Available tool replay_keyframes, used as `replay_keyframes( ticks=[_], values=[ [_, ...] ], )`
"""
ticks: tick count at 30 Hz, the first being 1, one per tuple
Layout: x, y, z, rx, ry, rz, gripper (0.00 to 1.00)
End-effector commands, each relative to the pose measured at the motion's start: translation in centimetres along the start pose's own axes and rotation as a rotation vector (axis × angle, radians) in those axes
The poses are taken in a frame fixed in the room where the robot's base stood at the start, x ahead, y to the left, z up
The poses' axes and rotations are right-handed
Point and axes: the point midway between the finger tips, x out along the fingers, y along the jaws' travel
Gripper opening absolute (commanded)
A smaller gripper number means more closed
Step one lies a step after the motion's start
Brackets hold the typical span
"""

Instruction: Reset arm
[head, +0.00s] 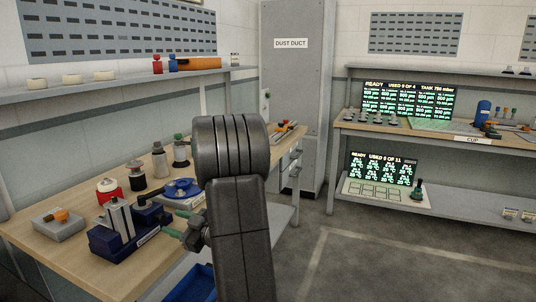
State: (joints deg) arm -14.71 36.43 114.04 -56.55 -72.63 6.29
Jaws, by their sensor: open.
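My arm rises in the middle of the head view, its large dark rounded joint and lower link covering part of the workbench. My gripper (168,224) shows just left of the link, partly hidden by it. Its two greenish fingers point left, apart from each other, with nothing seen between them. They appear close to the right side of a dark blue device with upright metal plates (122,232); I cannot tell whether they touch it.
The wooden workbench (60,232) holds a grey block with an orange knob (59,222), a red-and-white jar (108,190), several bottles and a blue round device (181,187). A grey dust duct cabinet (292,90) stands behind. A second bench (400,134) carries displays. The floor (400,260) at right is clear.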

Motion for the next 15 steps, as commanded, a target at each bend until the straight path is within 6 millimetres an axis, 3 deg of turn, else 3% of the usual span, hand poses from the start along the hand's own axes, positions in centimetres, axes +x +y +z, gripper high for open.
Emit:
replay_keyframes(
  ticks=[6, 15],
  values=[
    [3.2, -0.1, 0.0, 0.000, 0.001, -0.003, 0.46],
    [4.3, -0.1, -0.1, 0.000, 0.001, 0.000, 0.46]
  ],
)
